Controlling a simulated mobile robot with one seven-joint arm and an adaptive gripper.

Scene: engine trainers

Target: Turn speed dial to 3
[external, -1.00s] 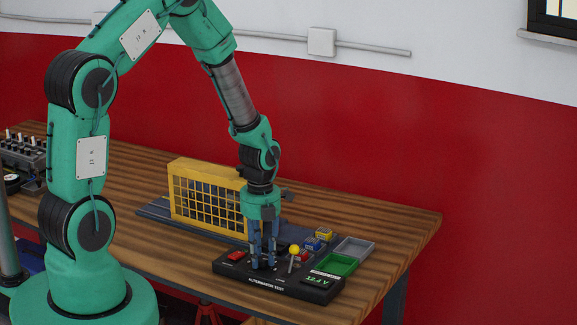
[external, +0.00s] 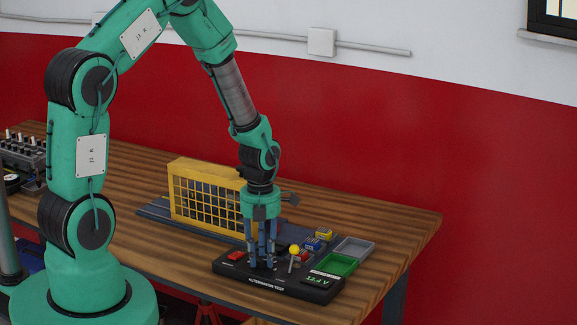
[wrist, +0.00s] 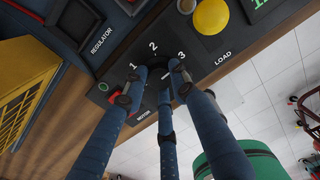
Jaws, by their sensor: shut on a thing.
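The black alternator test panel (external: 240,277) sits at the front of the bench. My gripper (external: 263,263) points down onto it, its fingers shut around the dark speed dial (wrist: 158,75). In the wrist view my gripper (wrist: 155,86) has its fingertips around the dial, just below the printed numbers 1 (wrist: 133,66), 2 (wrist: 153,47) and 3 (wrist: 181,54). The fingers cover most of the dial. A small pale mark shows between them, but I cannot tell for sure which number the dial points to.
A yellow ball knob (external: 294,249) stands close right of my fingers, and a red switch (external: 236,256) is to their left. A yellow cage (external: 207,195) stands behind the panel. Green (external: 338,264) and grey (external: 355,248) trays lie to the right.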

